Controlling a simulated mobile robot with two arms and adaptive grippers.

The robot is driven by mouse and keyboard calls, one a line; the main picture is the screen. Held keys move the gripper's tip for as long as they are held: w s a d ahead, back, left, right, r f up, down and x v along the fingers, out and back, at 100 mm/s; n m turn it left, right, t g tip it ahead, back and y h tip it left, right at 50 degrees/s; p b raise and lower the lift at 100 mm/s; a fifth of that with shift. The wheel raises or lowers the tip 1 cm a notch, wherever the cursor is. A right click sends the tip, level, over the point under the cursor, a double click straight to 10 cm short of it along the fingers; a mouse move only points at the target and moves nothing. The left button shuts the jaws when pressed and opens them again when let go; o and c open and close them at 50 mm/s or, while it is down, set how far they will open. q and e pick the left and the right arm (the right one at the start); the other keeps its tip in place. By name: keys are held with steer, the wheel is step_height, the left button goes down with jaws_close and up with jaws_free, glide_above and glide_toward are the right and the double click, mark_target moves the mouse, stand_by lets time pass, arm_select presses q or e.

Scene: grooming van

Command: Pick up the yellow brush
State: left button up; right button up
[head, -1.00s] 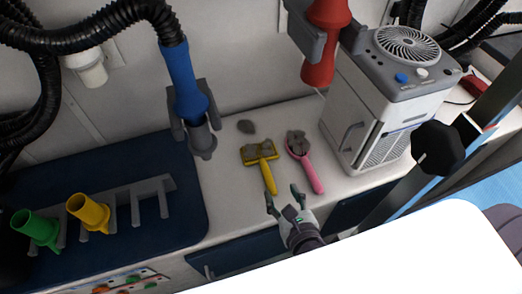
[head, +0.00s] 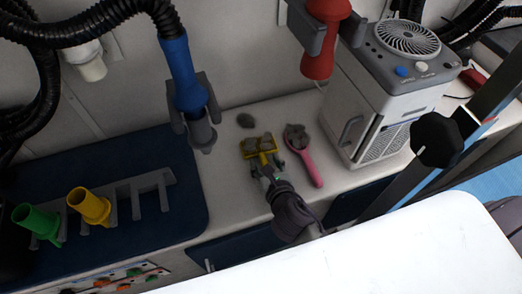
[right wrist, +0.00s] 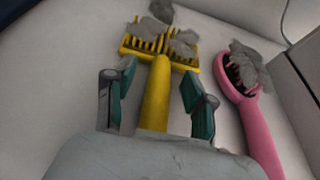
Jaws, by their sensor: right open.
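The yellow brush (head: 256,144) lies on the white counter (head: 225,190), its bristled head towards the wall and clumps of grey fur on it. In the right wrist view the yellow brush (right wrist: 155,92) has its handle between the two fingers of my right gripper (right wrist: 158,100). Those fingers are open, one on each side of the handle, with gaps showing. In the head view my right gripper (head: 267,168) covers most of the handle. Whether the fingers are down at handle height is hard to tell. My left gripper is not in view.
A pink brush (head: 308,161) with grey fur lies just right of the yellow one. A loose fur clump (head: 245,120) lies behind. A white dryer box (head: 375,100) stands at the right. A blue nozzle (head: 187,80) hangs at the left, above a dark blue mat (head: 150,220).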

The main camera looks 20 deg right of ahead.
jaws_close()
stand_by(0.3)
